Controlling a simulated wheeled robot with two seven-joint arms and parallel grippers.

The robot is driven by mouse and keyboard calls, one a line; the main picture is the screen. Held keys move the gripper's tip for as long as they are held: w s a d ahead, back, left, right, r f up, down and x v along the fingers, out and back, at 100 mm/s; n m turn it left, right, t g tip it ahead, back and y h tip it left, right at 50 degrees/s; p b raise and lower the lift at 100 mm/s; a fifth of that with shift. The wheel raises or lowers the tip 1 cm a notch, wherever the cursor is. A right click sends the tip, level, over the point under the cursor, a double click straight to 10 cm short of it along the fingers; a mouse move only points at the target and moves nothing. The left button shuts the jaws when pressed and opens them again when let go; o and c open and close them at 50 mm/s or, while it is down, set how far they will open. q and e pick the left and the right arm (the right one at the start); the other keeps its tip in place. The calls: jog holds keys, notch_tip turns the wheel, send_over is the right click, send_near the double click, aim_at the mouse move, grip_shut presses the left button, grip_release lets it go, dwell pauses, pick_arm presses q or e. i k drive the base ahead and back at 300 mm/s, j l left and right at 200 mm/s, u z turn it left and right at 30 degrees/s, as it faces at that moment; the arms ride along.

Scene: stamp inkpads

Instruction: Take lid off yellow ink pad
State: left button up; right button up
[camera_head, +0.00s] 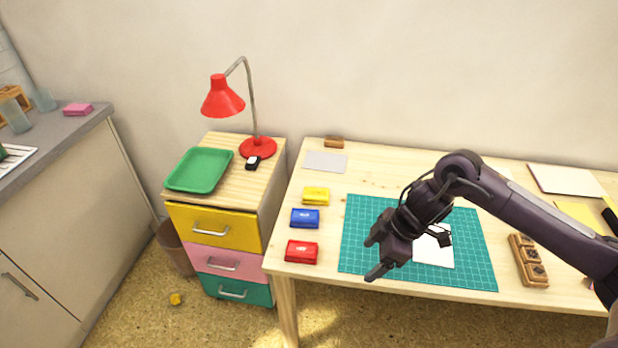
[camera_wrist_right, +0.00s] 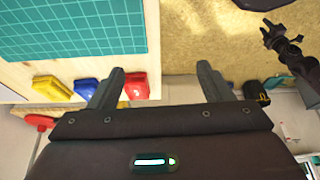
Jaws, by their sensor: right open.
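The yellow ink pad (camera_head: 316,196) sits shut with its lid on at the left side of the wooden table, behind the blue pad (camera_head: 305,218) and the red pad (camera_head: 302,251). My right gripper (camera_head: 374,257) is open and empty above the front left part of the green mat, right of the pads.
The green cutting mat (camera_head: 365,215) bears a white sheet (camera_head: 435,252). A wooden stamp holder (camera_head: 528,262) stands right of it. A grey sheet (camera_head: 325,162) lies behind the yellow pad. A drawer cabinet with a green tray (camera_head: 199,170) and red lamp (camera_head: 223,98) stands left of the table.

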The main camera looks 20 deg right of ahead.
aim_at(310, 194)
jog(key=i, duration=1)
